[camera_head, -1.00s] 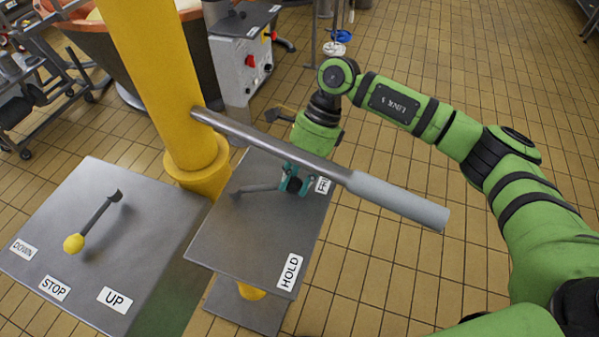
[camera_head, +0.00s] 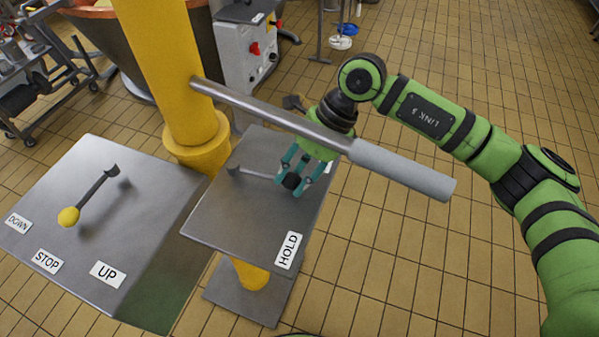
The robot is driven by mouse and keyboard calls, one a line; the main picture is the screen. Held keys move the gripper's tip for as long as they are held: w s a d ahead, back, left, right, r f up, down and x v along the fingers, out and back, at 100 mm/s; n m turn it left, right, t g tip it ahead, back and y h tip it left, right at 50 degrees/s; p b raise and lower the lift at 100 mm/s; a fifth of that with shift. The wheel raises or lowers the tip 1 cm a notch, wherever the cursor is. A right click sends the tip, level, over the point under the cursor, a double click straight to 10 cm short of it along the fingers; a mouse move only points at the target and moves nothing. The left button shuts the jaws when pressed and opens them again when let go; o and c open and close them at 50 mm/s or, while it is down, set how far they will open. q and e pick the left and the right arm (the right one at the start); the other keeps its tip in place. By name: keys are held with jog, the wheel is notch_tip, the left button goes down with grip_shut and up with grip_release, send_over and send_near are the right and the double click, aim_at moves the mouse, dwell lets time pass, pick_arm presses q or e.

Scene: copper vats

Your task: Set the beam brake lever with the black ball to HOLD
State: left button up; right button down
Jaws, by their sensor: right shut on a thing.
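The beam brake lever (camera_head: 262,175) is a thin grey arm on the right-hand grey plate (camera_head: 225,215). Its black ball (camera_head: 291,181) is between the teal fingers of my right gripper (camera_head: 293,182), which is shut on it. The lever points right from its pivot, slanting slightly toward the front of the plate. The HOLD label (camera_head: 288,250) is at the plate's front right corner, apart from the ball and nearer to me. The other label is hidden behind my gripper and the grey bar. My left gripper is not in view.
A grey bar with a thick handle (camera_head: 400,171) runs from the yellow post (camera_head: 170,70) above the plate, close to my right wrist. A second plate at left carries a yellow-ball lever (camera_head: 69,216) with DOWN, STOP and UP labels. Tiled floor at right is open.

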jog(key=shift+s+f, duration=0.1)
jog(key=shift+s, duration=0.05)
jog(key=c, duration=0.9)
grip_release()
jog(key=shift+a, duration=0.1)
jog(key=shift+c, duration=0.2)
jog(key=v, duration=1.2)
jog(key=shift+a, duration=0.1)
